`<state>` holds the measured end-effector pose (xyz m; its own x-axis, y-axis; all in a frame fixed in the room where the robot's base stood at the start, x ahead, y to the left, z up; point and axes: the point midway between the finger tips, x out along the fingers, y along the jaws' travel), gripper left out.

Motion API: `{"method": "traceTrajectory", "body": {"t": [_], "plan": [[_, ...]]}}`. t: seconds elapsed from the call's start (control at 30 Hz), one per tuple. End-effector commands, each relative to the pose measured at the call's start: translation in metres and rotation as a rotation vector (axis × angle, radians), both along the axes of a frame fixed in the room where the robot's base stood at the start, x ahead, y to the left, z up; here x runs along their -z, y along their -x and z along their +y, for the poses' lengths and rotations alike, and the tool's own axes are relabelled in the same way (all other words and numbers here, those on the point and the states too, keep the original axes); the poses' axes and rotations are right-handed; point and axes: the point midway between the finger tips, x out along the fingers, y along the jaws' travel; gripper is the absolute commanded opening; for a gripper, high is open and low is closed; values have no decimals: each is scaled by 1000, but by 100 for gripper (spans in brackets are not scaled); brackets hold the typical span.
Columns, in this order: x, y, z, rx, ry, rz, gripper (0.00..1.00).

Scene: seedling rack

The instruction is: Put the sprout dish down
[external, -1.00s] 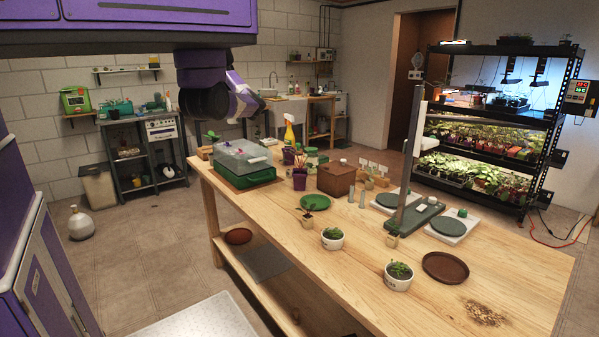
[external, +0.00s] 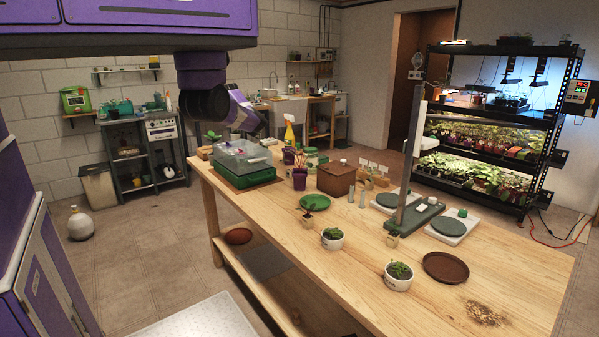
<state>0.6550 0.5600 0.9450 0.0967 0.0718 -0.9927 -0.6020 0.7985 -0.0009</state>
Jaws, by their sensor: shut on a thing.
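My purple and black wrist (external: 240,112) hangs above the far left end of the wooden table, over the clear-lidded green tray. My gripper's jaws cannot be made out; they are hidden behind or beyond the wrist. I see no sprout dish in them. Two white pots with green sprouts stand on the table: one near the middle (external: 332,238) and one closer to the front (external: 398,275). I cannot tell whether either is the sprout dish.
The clear-lidded green tray (external: 245,172) stands at the table's far left.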

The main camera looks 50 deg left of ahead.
Motion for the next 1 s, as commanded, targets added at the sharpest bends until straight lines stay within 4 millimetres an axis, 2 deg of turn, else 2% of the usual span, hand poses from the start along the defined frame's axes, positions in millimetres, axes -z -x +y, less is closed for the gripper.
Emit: {"method": "traceTrajectory", "body": {"t": [0.03, 0.1, 0.23, 0.47, 0.77, 1.0], "plan": [[14, 0, -1, 1, 3, 1, 20], [30, 0, -1, 0, 2, 2, 20], [51, 1, -1, -1, 2, 1, 20], [65, 0, 0, 0, 0, 0, 20], [103, 0, 0, 1, 1, 0, 20], [104, 0, 0, 0, 0, -1, 20]]}}
